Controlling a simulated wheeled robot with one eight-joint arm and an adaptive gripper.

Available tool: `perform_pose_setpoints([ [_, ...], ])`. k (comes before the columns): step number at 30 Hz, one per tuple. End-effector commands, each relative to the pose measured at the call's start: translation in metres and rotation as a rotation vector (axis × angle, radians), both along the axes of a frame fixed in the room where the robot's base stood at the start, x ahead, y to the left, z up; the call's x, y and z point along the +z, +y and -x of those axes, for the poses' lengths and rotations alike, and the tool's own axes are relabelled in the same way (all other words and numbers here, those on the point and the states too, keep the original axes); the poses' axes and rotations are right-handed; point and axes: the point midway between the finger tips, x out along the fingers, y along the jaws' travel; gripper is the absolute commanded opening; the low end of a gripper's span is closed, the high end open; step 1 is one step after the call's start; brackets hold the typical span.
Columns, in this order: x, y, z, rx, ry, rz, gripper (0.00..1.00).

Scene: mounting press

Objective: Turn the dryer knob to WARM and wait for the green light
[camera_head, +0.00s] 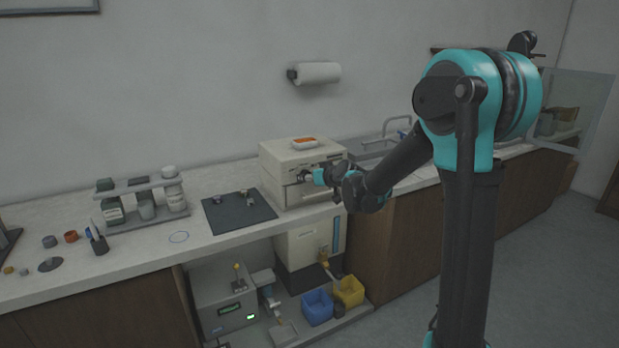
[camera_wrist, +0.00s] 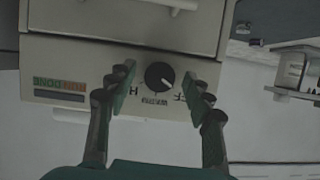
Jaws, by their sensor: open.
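The dryer is a cream box (camera_head: 283,180) on the counter; its front panel (camera_wrist: 95,62) appears upside down in the wrist view. The round black knob (camera_wrist: 159,75) has a light mark on its lower right, roughly towards the OFF label; its exact setting is hard to tell. The WARM label (camera_wrist: 155,101) is below the knob in the picture. The RUN and DONE labels (camera_wrist: 60,83) are on green and orange patches; I cannot make out a lit lamp. My gripper (camera_wrist: 160,97) is open, its fingers on either side of the knob, with visible gaps. It also shows at the dryer front (camera_head: 318,178).
A dark mat (camera_head: 238,212) with small metal parts lies left of the dryer. A bottle rack (camera_head: 145,207) stands further left. A sink (camera_head: 375,146) is to the right. Below the counter are a press unit (camera_head: 224,298), a blue bin (camera_head: 317,307) and a yellow bin (camera_head: 349,291).

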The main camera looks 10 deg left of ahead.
Motion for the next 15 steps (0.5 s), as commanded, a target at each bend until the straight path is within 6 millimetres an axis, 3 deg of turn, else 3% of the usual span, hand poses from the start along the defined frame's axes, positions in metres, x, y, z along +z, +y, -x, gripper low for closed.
perform_pose_setpoints([
  [7, -0.0002, 0.0002, -0.0004, 0.000, 0.000, 0.000, 0.51],
  [15, -0.0002, 0.0000, -0.0004, 0.000, 0.000, 0.000, 0.18],
])
